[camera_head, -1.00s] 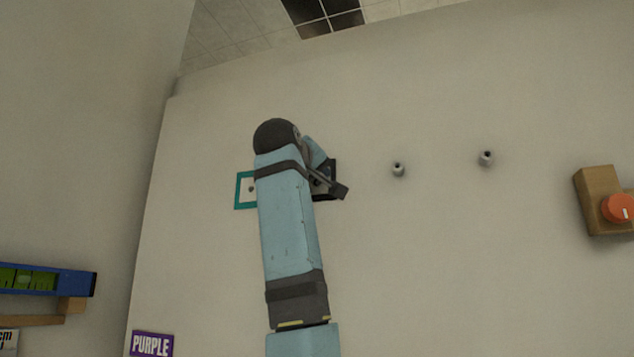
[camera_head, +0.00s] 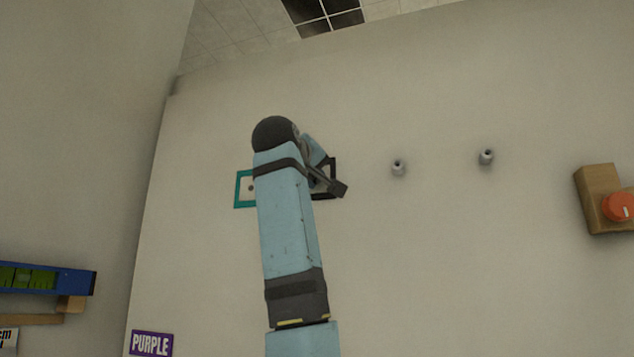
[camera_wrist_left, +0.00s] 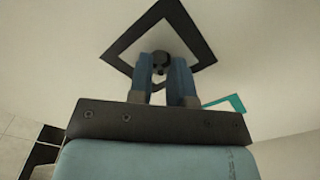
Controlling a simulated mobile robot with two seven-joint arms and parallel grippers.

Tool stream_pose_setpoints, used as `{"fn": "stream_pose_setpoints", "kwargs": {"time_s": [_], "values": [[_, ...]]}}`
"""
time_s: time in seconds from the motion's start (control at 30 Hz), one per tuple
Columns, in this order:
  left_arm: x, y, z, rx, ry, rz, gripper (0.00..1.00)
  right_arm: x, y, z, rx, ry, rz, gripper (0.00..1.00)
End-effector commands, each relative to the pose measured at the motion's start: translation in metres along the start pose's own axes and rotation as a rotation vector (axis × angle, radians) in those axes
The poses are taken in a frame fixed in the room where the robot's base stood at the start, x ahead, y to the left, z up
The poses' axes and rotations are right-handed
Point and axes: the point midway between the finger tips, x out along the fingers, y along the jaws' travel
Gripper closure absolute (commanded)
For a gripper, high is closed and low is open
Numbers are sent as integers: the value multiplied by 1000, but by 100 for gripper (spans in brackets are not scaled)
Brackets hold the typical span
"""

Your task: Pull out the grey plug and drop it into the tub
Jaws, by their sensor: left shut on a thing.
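My left gripper (camera_head: 319,166) is in front of the wall in the head view, partly hidden by its own forearm. In the left wrist view, its two blue fingers (camera_wrist_left: 166,78) are shut on the grey plug (camera_wrist_left: 161,59), a small dark round piece between the fingertips. Behind it is a black square frame (camera_wrist_left: 126,36) on the wall, which also shows in the head view (camera_head: 333,170). I cannot tell whether the plug is still in its hole. The tub is not in view. My right gripper is not in view.
A teal frame (camera_head: 238,189) is left of the arm. Two small grey pegs (camera_head: 398,167) and (camera_head: 486,157) stick out of the wall at right. Further right is a wooden block (camera_head: 596,178) with an orange knob (camera_head: 619,207). A blue level (camera_head: 60,281) and a purple sign (camera_head: 152,343) are at left.

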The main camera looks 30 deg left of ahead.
Motion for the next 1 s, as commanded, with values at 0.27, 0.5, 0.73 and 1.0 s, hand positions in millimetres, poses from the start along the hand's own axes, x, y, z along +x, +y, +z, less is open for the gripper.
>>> {"fn": "stream_pose_setpoints", "kwargs": {"time_s": [0.27, 0.5, 0.73, 1.0], "values": [[-6, -1, 3, 0, -5, -2, 100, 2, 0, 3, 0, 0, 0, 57], [-11, 0, 2, 0, -3, -1, 100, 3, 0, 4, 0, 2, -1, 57], [-16, 0, 2, 0, -4, -1, 100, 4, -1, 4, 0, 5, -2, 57], [-21, 0, 2, 0, -3, -1, 100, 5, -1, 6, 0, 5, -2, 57]]}}
